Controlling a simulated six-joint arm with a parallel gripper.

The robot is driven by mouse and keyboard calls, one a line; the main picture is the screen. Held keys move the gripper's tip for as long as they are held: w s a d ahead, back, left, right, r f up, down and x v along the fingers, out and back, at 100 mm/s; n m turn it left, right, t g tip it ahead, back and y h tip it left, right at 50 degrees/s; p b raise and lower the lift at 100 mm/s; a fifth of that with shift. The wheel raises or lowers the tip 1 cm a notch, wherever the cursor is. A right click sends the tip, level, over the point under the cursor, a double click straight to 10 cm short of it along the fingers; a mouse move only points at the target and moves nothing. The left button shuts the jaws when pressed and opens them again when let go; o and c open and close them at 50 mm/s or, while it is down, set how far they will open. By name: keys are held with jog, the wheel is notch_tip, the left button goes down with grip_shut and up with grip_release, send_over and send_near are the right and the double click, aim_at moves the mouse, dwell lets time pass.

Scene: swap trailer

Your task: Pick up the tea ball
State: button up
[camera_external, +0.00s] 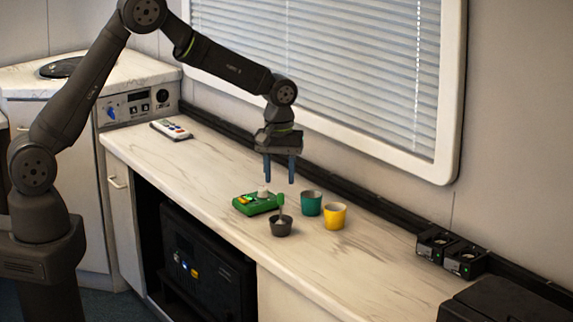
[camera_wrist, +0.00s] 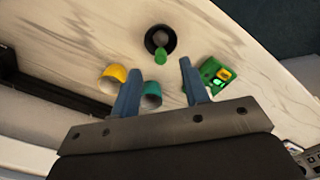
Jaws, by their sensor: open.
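A utensil with a green handle end (camera_external: 279,200) leans upright in a small dark bowl (camera_external: 281,232). In the wrist view, the green end (camera_wrist: 160,56) and the dark bowl (camera_wrist: 149,47) show, with a greyish round part (camera_wrist: 161,38) inside. This looks like the tea ball, but its lower part is hidden by the bowl in the external view. My gripper (camera_external: 280,179) is open and empty, pointing down above the counter. In the wrist view, the bowl lies beyond the fingertips (camera_wrist: 158,67), roughly centred between them.
A teal cup (camera_external: 311,205) and a yellow cup (camera_external: 333,217) stand right of the bowl. A green device (camera_external: 254,204) lies to its left, with a pale knob behind it. A remote (camera_external: 171,130) lies further left. The counter's front (camera_external: 330,270) is clear.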

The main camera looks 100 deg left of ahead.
aim_at(281, 204)
notch_tip(281, 204, down, 4)
jog(key=shift+f, duration=0.1)
jog(key=shift+a+f, duration=0.2)
jog(key=shift+f, duration=1.1)
jog(key=shift+a+f, duration=0.2)
jog(key=shift+f, duration=1.1)
grip_shut()
